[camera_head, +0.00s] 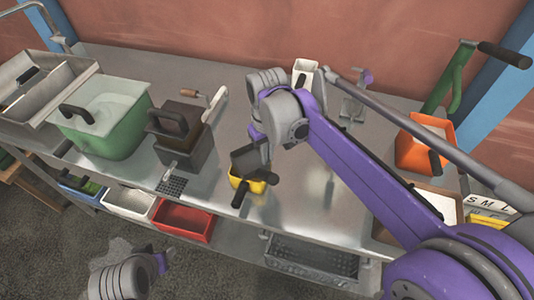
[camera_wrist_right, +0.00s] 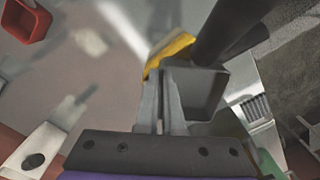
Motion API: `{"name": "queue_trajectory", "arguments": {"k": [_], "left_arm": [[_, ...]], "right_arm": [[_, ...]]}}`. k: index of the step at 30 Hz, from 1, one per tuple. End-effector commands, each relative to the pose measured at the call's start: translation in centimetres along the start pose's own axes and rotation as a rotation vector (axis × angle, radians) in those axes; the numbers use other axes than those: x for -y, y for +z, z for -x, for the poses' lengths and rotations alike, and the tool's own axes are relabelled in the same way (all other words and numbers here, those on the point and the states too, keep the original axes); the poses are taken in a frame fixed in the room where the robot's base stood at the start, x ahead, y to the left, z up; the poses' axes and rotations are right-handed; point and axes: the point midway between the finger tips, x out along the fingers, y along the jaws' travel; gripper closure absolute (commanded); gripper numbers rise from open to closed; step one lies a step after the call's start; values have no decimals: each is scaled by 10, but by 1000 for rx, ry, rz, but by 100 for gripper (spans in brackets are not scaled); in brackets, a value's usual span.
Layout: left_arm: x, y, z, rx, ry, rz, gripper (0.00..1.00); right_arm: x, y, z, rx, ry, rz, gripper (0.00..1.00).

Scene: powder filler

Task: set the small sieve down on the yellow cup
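The small sieve is a dark grey square box (camera_head: 247,160) with a black handle. It is at the yellow cup (camera_head: 254,184), partly covering it from above; I cannot tell whether they touch. My right gripper (camera_head: 264,148) is at the sieve's right side. In the right wrist view, its fingers (camera_wrist_right: 163,92) are close together at the wall of the sieve (camera_wrist_right: 206,92), seemingly pinching it. The cup's yellow edge (camera_wrist_right: 170,48) shows just beyond the fingers. Black handles cross beside it. My left gripper (camera_head: 158,262) is low at the left, off the table, its fingers unclear.
A dark box (camera_head: 178,148) with a scoop and a green tub (camera_head: 103,125) stand to the left. A white container (camera_head: 304,72) is behind. An orange bin (camera_head: 424,145) stands at the right. The metal table (camera_head: 310,190) is bare right of the cup.

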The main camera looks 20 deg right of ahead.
Motion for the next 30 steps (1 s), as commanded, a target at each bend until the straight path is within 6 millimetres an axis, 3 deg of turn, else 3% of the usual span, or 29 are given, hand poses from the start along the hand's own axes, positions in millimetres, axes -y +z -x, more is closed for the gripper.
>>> {"name": "queue_trajectory", "arguments": {"k": [1,3,7,19,30], "left_arm": [[0,0,0,0,0,0,50],[0,0,0,0,0,0,50],[0,0,0,0,0,0,50],[0,-1,1,-1,0,0,50],[0,-6,6,-5,0,0,50]], "right_arm": [[0,0,0,0,0,0,100],[0,0,0,0,0,0,83],[0,0,0,0,0,0,61],[0,0,9,0,0,0,61],[0,0,79,-1,0,0,61]]}}
